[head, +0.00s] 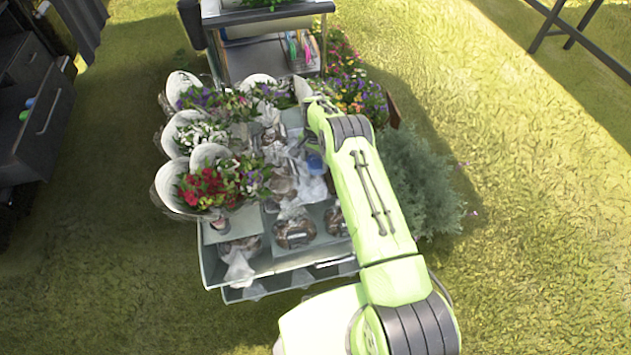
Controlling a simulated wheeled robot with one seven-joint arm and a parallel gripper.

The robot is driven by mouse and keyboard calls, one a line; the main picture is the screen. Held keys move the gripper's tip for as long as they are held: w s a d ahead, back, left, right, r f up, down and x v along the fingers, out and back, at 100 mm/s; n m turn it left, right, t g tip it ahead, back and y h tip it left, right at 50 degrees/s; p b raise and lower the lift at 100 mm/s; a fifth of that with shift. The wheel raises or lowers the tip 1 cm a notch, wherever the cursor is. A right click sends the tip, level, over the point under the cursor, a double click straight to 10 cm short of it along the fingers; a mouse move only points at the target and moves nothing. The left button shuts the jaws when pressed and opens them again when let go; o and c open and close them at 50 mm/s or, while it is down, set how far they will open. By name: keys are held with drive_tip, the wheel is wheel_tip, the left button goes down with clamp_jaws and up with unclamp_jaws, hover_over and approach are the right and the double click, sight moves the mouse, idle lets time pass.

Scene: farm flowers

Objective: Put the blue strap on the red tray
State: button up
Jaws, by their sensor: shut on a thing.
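My green arm reaches from the bottom right to the flower cart, and its wrist bends down over the cart's right side. My gripper (312,150) is small and mostly hidden by the arm there. It is shut on a small blue thing, which looks like the blue strap (316,163), above the grey cart top. Its shape and the exact grip are too small to tell. I cannot make out a red tray in this view; the arm covers part of the cart.
The grey cart (268,265) holds wrapped bouquets, including red flowers (200,187), and several brown and clear-wrapped items. A shelf unit (265,58) stands behind. A grey-green bush (425,185) is close on the right. A dark cabinet (40,105) is at left. Open grass lies around.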

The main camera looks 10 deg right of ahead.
wheel_tip(320, 180, down, 12)
drive_tip(key=b, duration=0.4)
drive_tip(key=shift+r, duration=0.25)
drive_tip(key=shift+f, duration=0.1)
drive_tip(key=o, duration=1.2)
